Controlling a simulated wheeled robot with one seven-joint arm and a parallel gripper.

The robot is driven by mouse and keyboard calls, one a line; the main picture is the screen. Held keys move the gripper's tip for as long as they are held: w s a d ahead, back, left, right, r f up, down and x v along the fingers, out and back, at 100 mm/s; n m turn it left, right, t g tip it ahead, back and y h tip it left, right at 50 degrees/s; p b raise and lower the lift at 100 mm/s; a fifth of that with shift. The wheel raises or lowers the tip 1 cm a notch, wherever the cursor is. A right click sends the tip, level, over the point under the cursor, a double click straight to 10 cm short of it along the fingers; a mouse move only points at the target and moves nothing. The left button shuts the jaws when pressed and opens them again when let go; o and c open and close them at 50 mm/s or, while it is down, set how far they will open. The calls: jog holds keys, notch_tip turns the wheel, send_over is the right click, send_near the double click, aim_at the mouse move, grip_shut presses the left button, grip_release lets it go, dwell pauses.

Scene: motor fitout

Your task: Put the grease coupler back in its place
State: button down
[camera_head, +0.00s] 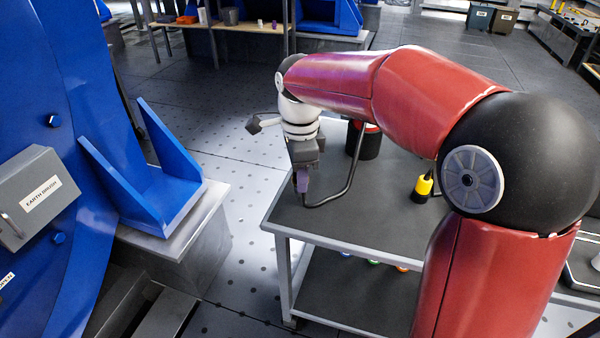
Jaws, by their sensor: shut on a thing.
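My gripper (302,178) points down over the left part of the grey-topped table (385,205). A black hose (347,185) runs from below this piece, bends up and goes to a black cylinder with a red top (368,143) behind my arm. The gripper hides part of the coupler, and I cannot tell whether its lower end touches the tabletop. I cannot make out a holder for it.
A yellow and black object (423,186) stands on the table to the right. Several small coloured items (373,262) show on the lower shelf. A blue bracket (158,195) and a large blue housing (55,130) stand to the left. The table's front left is clear.

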jog(key=shift+f+b, duration=0.95)
jog(key=shift+f, duration=0.5)
jog(key=c, duration=1)
grip_release()
jog(key=shift+c, duration=0.2)
notch_tip(320, 180, up, 8)
jog(key=shift+f+p, duration=0.1)
jog(key=shift+p, duration=0.45)
